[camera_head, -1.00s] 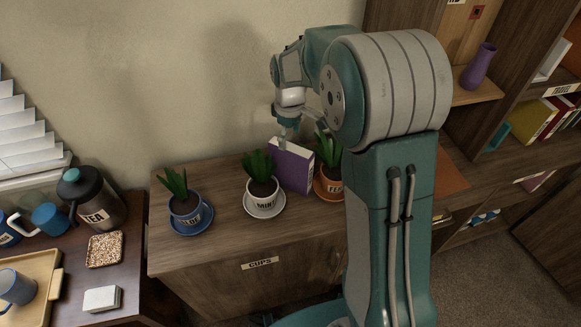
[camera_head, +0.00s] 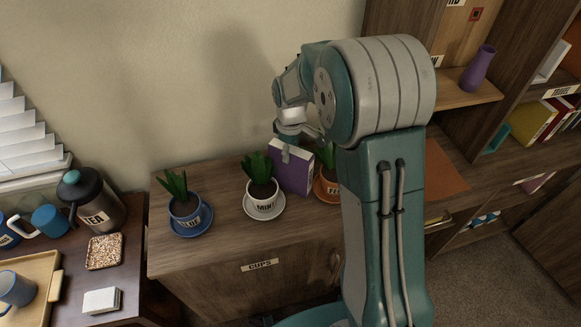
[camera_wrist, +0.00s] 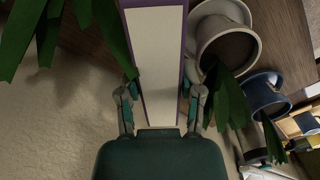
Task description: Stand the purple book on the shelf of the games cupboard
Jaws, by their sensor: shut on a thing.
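The purple book (camera_head: 294,172) stands upright on the wooden cupboard top, between the white MINT plant pot and the terracotta pot. My gripper (camera_head: 286,152) points down over the book's upper edge and is shut on it. In the wrist view the book's pale page edge (camera_wrist: 156,55), bordered by purple covers, runs between my two fingers (camera_wrist: 160,88). My arm covers part of the terracotta pot. I cannot read a games label in any view.
The MINT pot (camera_head: 262,199) and blue ALOE pot (camera_head: 185,213) stand left of the book. The terracotta pot (camera_head: 328,188) is close on its right. An orange mat (camera_head: 446,172) lies beyond my arm. A purple vase (camera_head: 478,69) stands on a shelf at right, near upright books (camera_head: 531,121).

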